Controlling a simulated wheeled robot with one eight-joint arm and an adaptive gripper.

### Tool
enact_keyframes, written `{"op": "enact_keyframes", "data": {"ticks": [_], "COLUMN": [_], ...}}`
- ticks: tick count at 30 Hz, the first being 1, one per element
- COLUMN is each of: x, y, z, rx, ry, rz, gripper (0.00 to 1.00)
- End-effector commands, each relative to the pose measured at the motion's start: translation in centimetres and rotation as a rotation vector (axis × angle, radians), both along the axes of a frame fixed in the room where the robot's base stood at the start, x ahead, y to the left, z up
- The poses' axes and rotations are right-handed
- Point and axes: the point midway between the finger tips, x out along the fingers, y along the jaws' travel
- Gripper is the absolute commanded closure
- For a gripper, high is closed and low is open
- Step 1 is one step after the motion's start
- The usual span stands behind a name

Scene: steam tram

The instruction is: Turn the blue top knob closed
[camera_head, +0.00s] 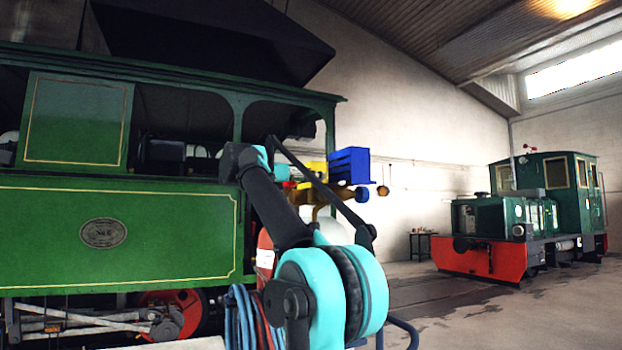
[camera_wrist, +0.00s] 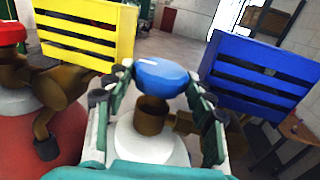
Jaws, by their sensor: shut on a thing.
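The blue top knob (camera_wrist: 160,75) is a rounded cap above a brass valve neck (camera_wrist: 151,115) in the wrist view. My gripper (camera_wrist: 162,84) has its two fingers on either side of the knob and is shut on it. The knob's underside and the finger contacts are partly hidden. In the head view my arm covers much of the valve area, and I cannot make out the fingertips there.
A yellow slatted block (camera_wrist: 85,32) stands left of the knob and a blue slatted block (camera_wrist: 255,75) right, both close to my fingers. A red knob (camera_wrist: 12,33) on brass fittings is at far left. A green tram (camera_head: 120,235) fills the left; open floor lies right.

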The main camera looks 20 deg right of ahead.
Motion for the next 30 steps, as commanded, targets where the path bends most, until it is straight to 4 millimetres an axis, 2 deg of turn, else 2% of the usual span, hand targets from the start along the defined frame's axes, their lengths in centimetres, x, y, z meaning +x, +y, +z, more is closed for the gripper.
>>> {"op": "enact_keyframes", "data": {"ticks": [18,30], "x": [0.71,0.88], "y": [0.05,0.0], "z": [-0.02,-0.06], "rx": [0.0,0.0], "ry": [0.0,0.0], "rz": [-0.345,-0.475], "gripper": [0.75,0.75]}}
